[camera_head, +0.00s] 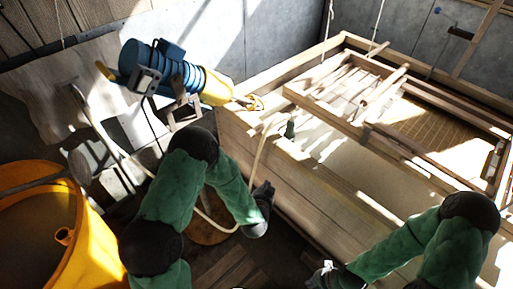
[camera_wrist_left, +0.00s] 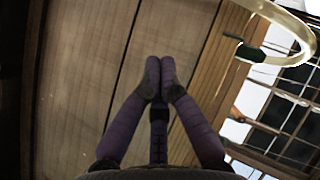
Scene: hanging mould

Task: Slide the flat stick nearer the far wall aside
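Several pale flat sticks (camera_head: 382,92) lie on the wooden frame (camera_head: 295,93) that rests across the large wooden vat. The sticks crowd together at the frame's left end, so I cannot tell for sure which one is nearest the far wall (camera_head: 400,35). My left gripper (camera_head: 266,190) is outside the vat, beside its near wooden side and well apart from the sticks. In the left wrist view its fingers (camera_wrist_left: 159,72) meet at the tips with nothing between them. My right gripper (camera_head: 324,272) is low in the head view, far from the sticks; its fingers are too small to read.
The wooden vat (camera_head: 275,170) fills the right side, with pale liquid inside. A blue and yellow machine (camera_head: 165,70) stands at its left corner. A pale hose (camera_head: 262,145) loops near my left arm. A yellow tub (camera_head: 75,245) stands at lower left. Cords hang at the back.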

